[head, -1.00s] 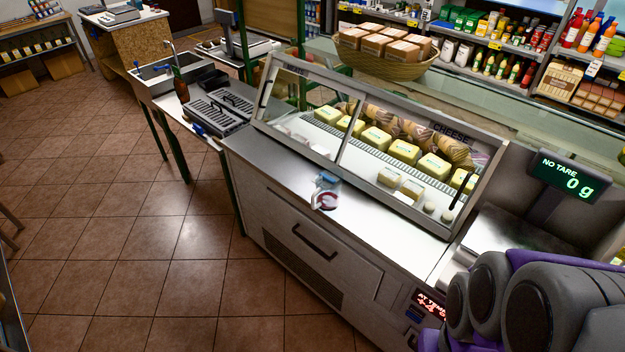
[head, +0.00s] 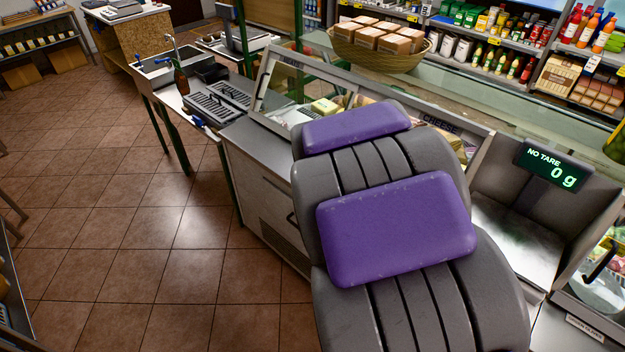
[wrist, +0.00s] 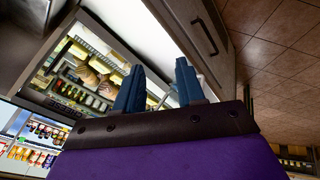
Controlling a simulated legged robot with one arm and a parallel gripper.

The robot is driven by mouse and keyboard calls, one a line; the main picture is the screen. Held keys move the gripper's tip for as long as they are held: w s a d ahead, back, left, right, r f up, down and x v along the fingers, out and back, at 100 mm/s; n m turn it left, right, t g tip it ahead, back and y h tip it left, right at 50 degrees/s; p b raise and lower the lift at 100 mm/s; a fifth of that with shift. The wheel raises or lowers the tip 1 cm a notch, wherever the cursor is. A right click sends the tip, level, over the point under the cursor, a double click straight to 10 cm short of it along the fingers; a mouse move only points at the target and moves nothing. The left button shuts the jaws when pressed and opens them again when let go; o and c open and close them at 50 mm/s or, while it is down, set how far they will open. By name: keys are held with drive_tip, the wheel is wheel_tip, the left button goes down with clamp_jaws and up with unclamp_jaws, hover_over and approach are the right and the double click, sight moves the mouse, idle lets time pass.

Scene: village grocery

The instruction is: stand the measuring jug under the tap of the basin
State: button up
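The metal basin (head: 157,76) stands at the far left end of the counter line in the head view. Its tap (head: 174,47) rises at its back edge. No measuring jug can be made out now. The small red, white and blue-grey thing seen earlier on the cheese counter's front ledge is hidden behind my arm, and I cannot tell whether it is the jug. In the wrist view my gripper (wrist: 159,64) has its two blue fingers apart, with nothing between them, by the cheese counter.
The cheese case (head: 276,85) stands behind my arm. A scale (head: 520,235) is to its right. A dark bottle (head: 181,80) and black ridged trays (head: 215,108) stand right of the basin. A wicker basket (head: 375,52) is behind the case. The tiled floor (head: 130,220) at left is clear.

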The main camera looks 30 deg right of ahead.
drive_tip(key=w+d+f+n+t, duration=0.3)
drive_tip(key=w+d+f+t, duration=0.2)
drive_tip(key=w+d+f, duration=0.7)
drive_tip(key=f+t+y, duration=0.1)
drive_tip(key=f, duration=0.1)
drive_tip(key=w+f+n+t+y, duration=0.1)
drive_tip(key=f, duration=0.1)
drive_tip(key=w+a+f+t+y+p, duration=0.1)
drive_tip(key=f+t, duration=0.1)
drive_tip(key=f, duration=0.1)
drive_tip(key=shift+a+n, duration=0.1)
drive_tip(key=shift+n, duration=0.3)
drive_tip(key=s+a+f+m+t+y, duration=0.1)
drive_tip(key=s+a+f+t+y, duration=0.1)
drive_tip(key=a+t+y, duration=0.35)
drive_tip(key=shift+h, duration=0.65)
drive_tip(key=shift+w+a+r+b, duration=0.2)
drive_tip(key=shift+w+a, duration=0.6)
drive_tip(key=shift+w, duration=2)
drive_tip(key=shift+w+a+f+b, duration=0.2)
drive_tip(key=shift+w+a, duration=0.65)
drive_tip(key=shift+w, duration=1.9)
drive_tip(key=shift+w+a+r+b, duration=0.25)
drive_tip(key=shift+w+a, duration=0.55)
drive_tip(key=shift+w, duration=2)
drive_tip(key=shift+f, duration=0.1)
